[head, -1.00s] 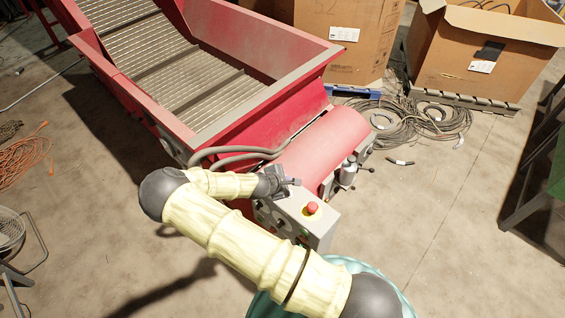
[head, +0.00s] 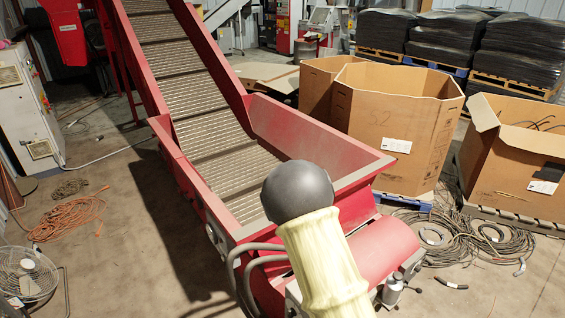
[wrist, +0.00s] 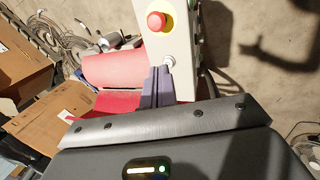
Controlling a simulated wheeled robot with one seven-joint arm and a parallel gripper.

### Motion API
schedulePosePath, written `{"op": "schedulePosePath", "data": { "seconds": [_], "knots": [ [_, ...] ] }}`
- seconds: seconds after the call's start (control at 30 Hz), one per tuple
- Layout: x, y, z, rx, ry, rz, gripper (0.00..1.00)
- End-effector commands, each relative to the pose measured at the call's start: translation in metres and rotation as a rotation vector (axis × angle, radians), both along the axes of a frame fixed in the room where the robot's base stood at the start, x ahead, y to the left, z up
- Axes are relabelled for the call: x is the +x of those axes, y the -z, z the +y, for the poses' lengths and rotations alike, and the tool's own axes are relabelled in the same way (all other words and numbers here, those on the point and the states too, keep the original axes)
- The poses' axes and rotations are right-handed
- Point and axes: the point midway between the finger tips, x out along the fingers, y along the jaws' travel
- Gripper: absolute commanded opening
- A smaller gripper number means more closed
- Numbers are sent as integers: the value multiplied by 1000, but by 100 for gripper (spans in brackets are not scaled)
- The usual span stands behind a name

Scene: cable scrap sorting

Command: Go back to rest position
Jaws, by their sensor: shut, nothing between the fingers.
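My gripper (wrist: 156,85) shows in the wrist view, with its two grey-purple fingers together and nothing between them. The fingers point toward the grey control box (wrist: 180,48) with a red emergency stop button (wrist: 156,22); I cannot tell whether they touch it. In the head view my pale yellow arm with its dark round joint rises in front of the red conveyor (head: 340,171), and the gripper is out of sight there.
Large cardboard boxes (head: 391,115) stand on pallets at the right, with coiled black cables (head: 450,240) on the floor before them. Orange cable (head: 68,215) and a fan (head: 28,272) lie at the left. Floor between fan and conveyor is clear.

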Motion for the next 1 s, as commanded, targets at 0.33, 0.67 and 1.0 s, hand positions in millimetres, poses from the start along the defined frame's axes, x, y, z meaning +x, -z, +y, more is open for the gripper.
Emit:
{"op": "schedulePosePath", "data": {
  "seconds": [0.33, 0.67, 1.0],
  "knots": [
    [-41, -86, 3, 233, 292, -50, 0],
    [-92, -159, -3, 361, 503, -120, 0],
    [-119, -183, -5, 384, 584, -154, 0]
  ]
}}
